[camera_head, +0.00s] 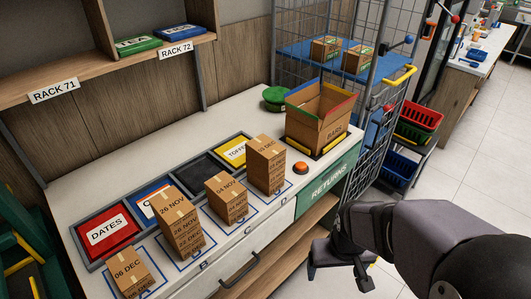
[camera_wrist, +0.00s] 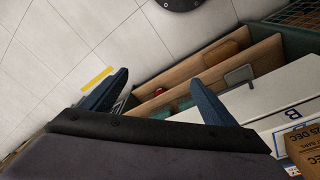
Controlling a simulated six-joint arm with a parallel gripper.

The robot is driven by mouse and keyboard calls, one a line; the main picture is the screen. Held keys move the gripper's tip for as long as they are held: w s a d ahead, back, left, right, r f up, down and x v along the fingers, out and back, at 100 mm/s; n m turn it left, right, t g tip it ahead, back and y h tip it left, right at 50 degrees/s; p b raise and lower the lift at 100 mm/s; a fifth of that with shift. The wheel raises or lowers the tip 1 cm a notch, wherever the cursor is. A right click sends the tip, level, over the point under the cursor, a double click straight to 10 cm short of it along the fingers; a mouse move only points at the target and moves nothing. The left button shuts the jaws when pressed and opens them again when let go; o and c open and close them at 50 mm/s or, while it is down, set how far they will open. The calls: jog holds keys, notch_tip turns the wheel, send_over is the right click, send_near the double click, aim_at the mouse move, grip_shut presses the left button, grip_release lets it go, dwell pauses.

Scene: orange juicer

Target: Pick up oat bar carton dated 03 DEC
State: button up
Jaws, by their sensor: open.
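Small brown oat bar cartons stand in stacks on the white counter in the head view. The nearest carton (camera_head: 130,271) has a top reading 06 DEC. A taller stack (camera_head: 182,222) has 26 NOV on top and smaller side dates below. A short stack (camera_head: 227,198) reads 04 NOV on top, and another tall stack (camera_head: 266,164) stands beyond it. I cannot surely read 03 DEC anywhere. My gripper (camera_head: 338,275) is open and empty, off the counter's front side. In the wrist view my gripper (camera_wrist: 160,82) shows spread fingers, with cartons (camera_wrist: 302,148) cut off at the right edge.
An open BARS box (camera_head: 318,122) and an orange-red button (camera_head: 301,168) are on the counter's right part. Sunken bins, including the red DATES bin (camera_head: 106,233), run behind the stacks. A wire cage (camera_head: 385,110) stands at the right. Floor (camera_head: 470,190) is clear beyond my arm.

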aim_at(278, 155)
jog(key=w+a+r+n+t+y, duration=0.15)
jog(key=w+n+t, duration=0.5)
jog(key=w, duration=1.65)
jog(key=w+a+t+y, duration=0.1)
jog(key=a+y, duration=0.1)
jog(key=w+a+r+n+t+y, duration=0.1)
jog(key=a+y, duration=0.2)
jog(key=w+a+r+t+y+b, duration=0.1)
jog(key=w+a+y, duration=0.1)
jog(key=shift+a+n+t+y, duration=0.15)
jog(key=shift+n+t+y, duration=0.1)
jog(key=shift+n+t, duration=0.1)
jog(key=a+r+y, duration=0.1)
jog(key=r, duration=0.1)
jog(key=w+a+r+t+y+p, duration=0.1)
jog(key=r, duration=0.1)
jog(key=a+r+y, duration=0.1)
jog(key=r+y, duration=0.1)
jog(key=r, duration=0.1)
jog(key=shift+w, duration=0.25)
jog(key=shift+w+a+p, duration=0.45)
jog(key=shift+p, duration=0.15)
jog(key=shift+f+p+x, duration=0.2)
jog(key=shift+p+x, duration=1.4)
jog(key=shift+x, duration=1.45)
